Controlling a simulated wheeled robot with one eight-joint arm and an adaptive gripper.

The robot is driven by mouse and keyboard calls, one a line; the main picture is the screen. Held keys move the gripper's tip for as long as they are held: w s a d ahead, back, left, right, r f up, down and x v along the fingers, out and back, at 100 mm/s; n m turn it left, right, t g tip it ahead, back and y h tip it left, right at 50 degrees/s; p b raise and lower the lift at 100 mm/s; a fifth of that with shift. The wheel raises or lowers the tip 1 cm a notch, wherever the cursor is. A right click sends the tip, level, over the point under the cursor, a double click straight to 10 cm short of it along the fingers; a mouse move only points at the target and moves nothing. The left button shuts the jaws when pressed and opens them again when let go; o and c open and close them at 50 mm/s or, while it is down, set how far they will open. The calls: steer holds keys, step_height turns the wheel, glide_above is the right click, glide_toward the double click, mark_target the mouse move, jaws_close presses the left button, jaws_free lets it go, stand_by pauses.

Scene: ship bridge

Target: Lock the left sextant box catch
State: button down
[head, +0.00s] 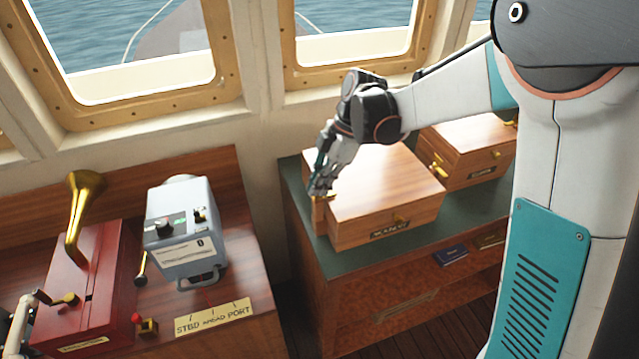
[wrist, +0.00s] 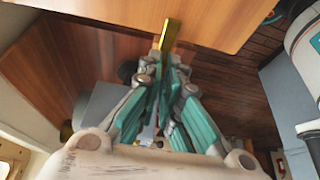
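The left sextant box (head: 375,185) is a closed wooden box on the green-topped cabinet. A small brass fitting (head: 401,219) and a dark nameplate (head: 390,232) are on its front. My gripper (head: 318,188) is at the box's left side, pointing down. In the wrist view a brass catch (wrist: 170,32) stands out by the box edge, just beyond my fingertips (wrist: 166,66). The fingers are drawn together at their tips. The catch's lower end is at or behind them; I cannot tell whether they touch it.
A second wooden box (head: 475,145) with brass catches stands to the right on the green cabinet top (head: 350,262). To the left, a console carries a grey instrument (head: 180,235), a red box (head: 75,290) and a brass horn (head: 82,210). Windows are behind.

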steer(key=c, duration=1.8)
jaws_free()
steer(key=v, duration=1.2)
steer(key=s+d+f+m+t+h+b, duration=0.2)
steer(key=s+d+m+t, duration=0.2)
steer(key=s+m, duration=0.6)
steer(key=s+d+f+m+t+h+b, duration=0.2)
steer(key=s+d+m, duration=0.5)
steer(key=s+m, duration=0.4)
steer(key=s+f+t, duration=0.1)
steer(key=t, duration=0.1)
steer(key=shift+s+d+f+t+b, duration=0.15)
steer(key=shift+s+d+t+b, duration=0.1)
steer(key=shift+t+b, duration=0.1)
